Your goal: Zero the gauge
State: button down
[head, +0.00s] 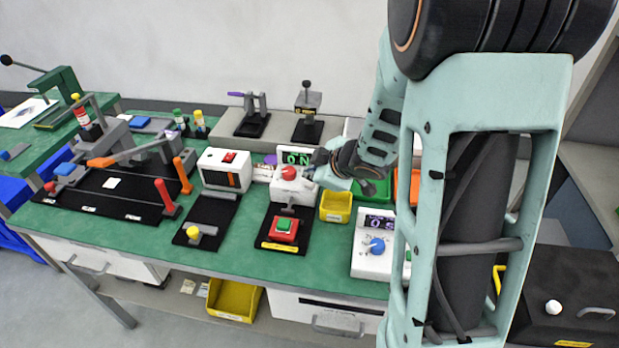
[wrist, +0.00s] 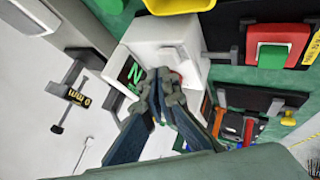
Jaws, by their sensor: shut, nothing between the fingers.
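A white unit with a lit green display (head: 296,155) reading what looks like "0 N" stands near the middle of the bench, with a red knob (head: 290,173) in front of it. Its green "N" display (wrist: 133,75) also shows in the wrist view, partly hidden by my fingers. My gripper (head: 312,174) is shut and empty, close to the right of the red knob. In the wrist view my fingertips (wrist: 166,82) are together over the white housing (wrist: 160,40); I cannot tell whether they touch it. A small "0 mm" readout (wrist: 68,97) shows at the left there.
A white box with a blue knob (head: 377,245) and a purple display stands at front right. A red block with a green button (head: 284,229) sits in front of the white unit. A yellow bin (head: 336,206) is close to my gripper.

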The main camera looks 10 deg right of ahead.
aim_at(311, 183)
jog(key=shift+r, duration=0.25)
notch_tip(311, 183, up, 5)
jog(key=p, duration=0.5)
dwell(0.3)
dwell(0.5)
